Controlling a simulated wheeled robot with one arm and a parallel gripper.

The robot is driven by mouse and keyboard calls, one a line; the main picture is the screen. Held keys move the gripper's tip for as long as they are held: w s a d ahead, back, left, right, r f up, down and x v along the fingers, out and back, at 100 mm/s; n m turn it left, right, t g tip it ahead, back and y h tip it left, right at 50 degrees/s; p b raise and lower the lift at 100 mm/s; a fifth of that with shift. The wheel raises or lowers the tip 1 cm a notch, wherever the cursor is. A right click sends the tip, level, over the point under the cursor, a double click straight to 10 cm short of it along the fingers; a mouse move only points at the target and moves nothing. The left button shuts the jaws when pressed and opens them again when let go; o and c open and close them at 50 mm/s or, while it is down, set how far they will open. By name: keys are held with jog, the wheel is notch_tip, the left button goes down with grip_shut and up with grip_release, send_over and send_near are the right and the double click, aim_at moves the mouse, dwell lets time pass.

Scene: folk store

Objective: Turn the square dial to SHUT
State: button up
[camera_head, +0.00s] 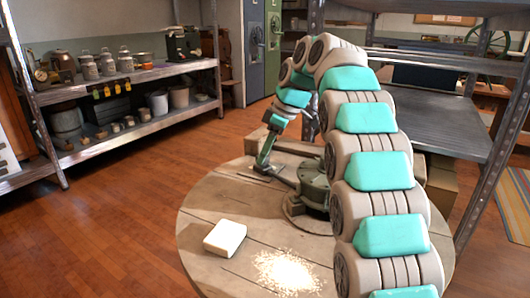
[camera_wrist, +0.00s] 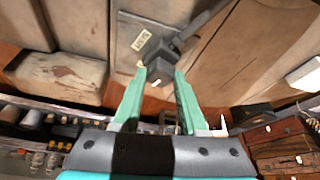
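A grey metal plate with a pale label (camera_wrist: 141,40) shows in the wrist view; its lettering is too small to read. A dark grey square-edged knob (camera_wrist: 165,48), which looks like the square dial, stands on that plate. My gripper (camera_wrist: 160,74) has its two green fingers apart, with the knob just beyond and partly between the tips. I cannot tell whether they touch. In the head view my gripper (camera_head: 262,168) reaches down to the back left of the round wooden table (camera_head: 205,205); the dial there is too small to make out.
A dark green round-based device (camera_head: 312,190) stands on the table, partly hidden by my arm. A white block (camera_head: 225,238) and spilled pale grains (camera_head: 287,272) lie at the front. Metal shelves (camera_head: 130,78) stand at left, another rack (camera_head: 440,115) at right.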

grip_shut()
jog(key=shift+m, duration=0.4)
jog(key=m, duration=0.2)
jog(key=m+t+h, duration=0.1)
jog(key=shift+s+a+r+m+t, duration=0.1)
jog(key=shift+s+m+t, duration=0.05)
jog(key=shift+m+t, duration=0.2)
jog(key=m+t+h+p, duration=0.1)
jog(key=m, duration=0.3)
jog(key=shift+a+m+p, duration=0.1)
jog(key=shift+m+p, duration=0.15)
jog(key=shift+p, duration=0.15)
jog(key=m+h+p, duration=0.1)
jog(key=m, duration=0.1)
jog(key=m+h+p, duration=0.1)
jog(key=m, duration=0.1)
jog(key=shift+m+t, duration=0.3)
jog(key=shift+t, duration=0.05)
jog(key=m, duration=0.2)
jog(key=m+h+p, duration=0.1)
jog(key=m, duration=0.1)
jog(key=shift+a+h, duration=0.2)
jog(key=shift+h, duration=0.1)
jog(key=shift+m, duration=0.3)
